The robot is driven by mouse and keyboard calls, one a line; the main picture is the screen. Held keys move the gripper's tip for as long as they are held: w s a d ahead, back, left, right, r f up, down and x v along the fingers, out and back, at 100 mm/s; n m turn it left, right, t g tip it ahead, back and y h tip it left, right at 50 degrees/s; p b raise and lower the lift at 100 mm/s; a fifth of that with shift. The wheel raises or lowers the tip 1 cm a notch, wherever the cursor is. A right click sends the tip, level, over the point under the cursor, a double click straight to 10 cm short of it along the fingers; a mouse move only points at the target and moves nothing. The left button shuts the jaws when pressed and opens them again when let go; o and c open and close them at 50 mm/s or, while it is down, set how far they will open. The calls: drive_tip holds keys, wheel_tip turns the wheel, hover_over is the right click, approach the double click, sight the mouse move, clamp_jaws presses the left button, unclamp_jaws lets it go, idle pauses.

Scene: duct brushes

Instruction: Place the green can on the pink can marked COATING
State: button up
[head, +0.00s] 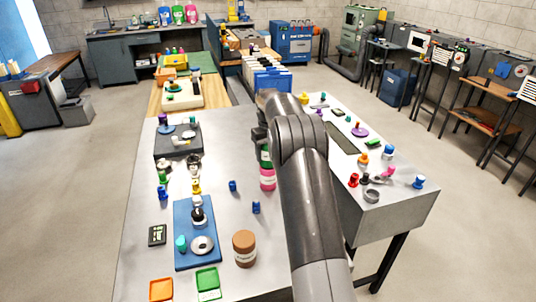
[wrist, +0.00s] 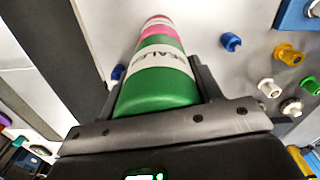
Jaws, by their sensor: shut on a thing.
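My gripper (wrist: 158,85) is shut on the green can (wrist: 160,92), which has a white band reading SEALER. The pink can (head: 267,181) with a white label stands on the grey table, left of my arm. In the head view the green can (head: 265,156) is upright right above the pink can, partly hidden by my arm. In the wrist view the pink can (wrist: 157,29) lines up beyond the green can's far end. The two look touching or nearly so; I cannot tell if there is a gap. The COATING lettering is too small to read.
A brown jar (head: 244,248) stands nearer on the table. Small blue fittings (head: 256,208) stand close to the pink can. A blue tray (head: 196,235) with parts lies left. A second table with fittings (head: 364,159) is right of my arm.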

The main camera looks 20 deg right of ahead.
drive_tip(key=shift+f, duration=0.25)
drive_tip(key=shift+f, duration=0.2)
drive_tip(key=o, duration=1.2)
